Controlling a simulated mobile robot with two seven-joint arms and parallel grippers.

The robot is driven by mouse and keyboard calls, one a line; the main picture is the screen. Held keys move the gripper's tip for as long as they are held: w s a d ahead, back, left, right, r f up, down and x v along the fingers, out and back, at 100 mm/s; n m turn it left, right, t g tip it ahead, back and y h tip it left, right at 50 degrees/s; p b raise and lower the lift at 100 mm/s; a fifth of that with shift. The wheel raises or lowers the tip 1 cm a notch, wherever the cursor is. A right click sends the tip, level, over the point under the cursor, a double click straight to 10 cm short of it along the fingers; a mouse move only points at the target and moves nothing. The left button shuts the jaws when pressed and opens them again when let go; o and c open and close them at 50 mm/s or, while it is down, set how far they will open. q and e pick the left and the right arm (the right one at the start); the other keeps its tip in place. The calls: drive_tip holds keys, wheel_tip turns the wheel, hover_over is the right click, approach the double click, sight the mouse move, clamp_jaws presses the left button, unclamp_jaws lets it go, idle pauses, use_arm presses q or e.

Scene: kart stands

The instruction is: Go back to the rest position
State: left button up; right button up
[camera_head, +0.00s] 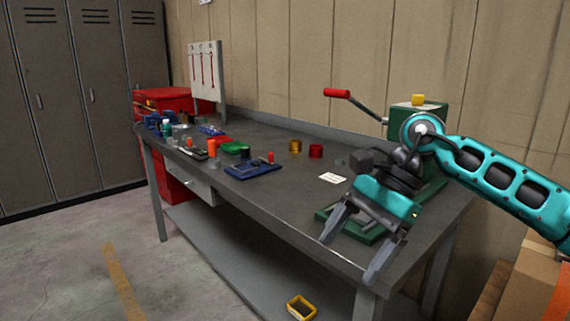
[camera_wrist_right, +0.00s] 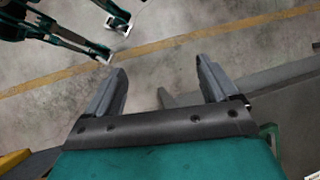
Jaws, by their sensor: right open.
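My right gripper (camera_head: 348,260) is open and empty. In the head view it hangs over the right front part of the grey workbench (camera_head: 270,205), in front of a green machine with a red-handled lever (camera_head: 338,93). In the right wrist view its two fingers (camera_wrist_right: 163,80) are spread wide, with bare floor between and beyond them. My left gripper does not show in the head view. Teal and dark parts at the top left of the right wrist view look like my own body.
The bench holds a blue tray (camera_head: 253,169), a red cup (camera_head: 316,151), a white card (camera_head: 333,178) and several small items at its left end. A yellow bin (camera_head: 301,307) sits low under the bench. Cardboard boxes (camera_head: 535,285) stand at right. Floor at left is clear.

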drive_tip(key=s+a+r+m+y+p, duration=0.1)
drive_tip(key=s+a+m+y, duration=0.2)
drive_tip(key=a+m+y, duration=0.4)
drive_tip(key=s+a+r+m+y+p, duration=0.1)
drive_tip(key=s+a+m+y+p, duration=0.1)
drive_tip(key=a+m+y, duration=0.45)
drive_tip(key=w+d+f+m+t+h+p, duration=0.15)
drive_tip(key=d+f+m+t+h, duration=0.4)
drive_tip(key=m+t, duration=0.75)
drive_tip(key=w+d+f+m+t+h, duration=0.2)
drive_tip(key=d+f+m+t+h, duration=0.35)
drive_tip(key=m, duration=1.25)
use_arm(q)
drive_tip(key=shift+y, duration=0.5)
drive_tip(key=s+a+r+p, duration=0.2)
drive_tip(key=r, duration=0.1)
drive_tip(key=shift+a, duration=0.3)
use_arm(e)
drive_tip(key=s+d+f+m+g+h, duration=0.2)
drive_tip(key=s+d+f+m+h, duration=0.1)
drive_tip(key=s+d+f+m, duration=0.2)
drive_tip(key=s+d+f+m+g+h, duration=0.3)
drive_tip(key=s+d+f+m, duration=0.2)
drive_tip(key=s+f+m, duration=0.4)
wheel_tip(320, 180, down, 5)
drive_tip(key=shift+s+r+h, duration=0.2)
drive_tip(key=shift+s+h, duration=0.15)
drive_tip(key=shift+s, duration=0.2)
